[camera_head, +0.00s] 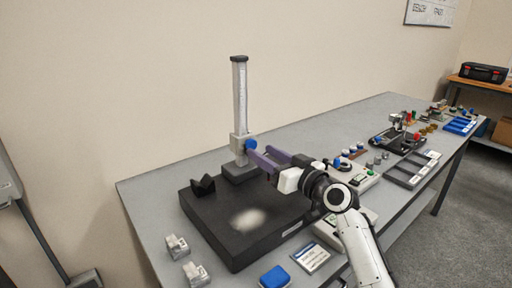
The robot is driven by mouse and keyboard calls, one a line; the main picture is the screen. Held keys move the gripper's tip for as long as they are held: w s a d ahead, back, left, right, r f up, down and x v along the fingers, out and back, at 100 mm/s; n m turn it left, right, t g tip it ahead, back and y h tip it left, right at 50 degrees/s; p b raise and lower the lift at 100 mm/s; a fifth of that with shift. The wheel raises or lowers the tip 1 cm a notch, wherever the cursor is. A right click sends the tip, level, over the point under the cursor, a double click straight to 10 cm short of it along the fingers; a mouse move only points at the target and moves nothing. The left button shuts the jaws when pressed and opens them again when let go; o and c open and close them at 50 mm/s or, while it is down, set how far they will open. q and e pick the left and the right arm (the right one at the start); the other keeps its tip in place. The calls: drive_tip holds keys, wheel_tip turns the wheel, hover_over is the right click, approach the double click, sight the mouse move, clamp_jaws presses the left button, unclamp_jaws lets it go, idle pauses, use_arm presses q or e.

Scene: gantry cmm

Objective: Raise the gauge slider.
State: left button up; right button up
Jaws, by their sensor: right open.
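The height gauge column (240,105) stands upright at the back of a black surface plate (225,235), on a dark base. The grey gauge slider (238,143) sits low on the column, with a blue knob (251,144) on its right side. My right gripper (262,157) reaches in from the right at the slider's height. Its purple fingers are open and point left, with the tips close to the blue knob. I cannot tell whether they touch it. My left gripper is out of view.
A black V-block (203,186) sits on the plate's left. Two light grey blocks (177,246) and a blue item (274,277) lie near the front of the grey bench (147,196). Trays and instruments crowd the bench to the right. Above the slider the column is clear.

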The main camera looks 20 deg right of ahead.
sight(253, 146)
drive_tip(key=shift+x, duration=2.05)
drive_tip(key=shift+c, duration=0.4)
clamp_jaws()
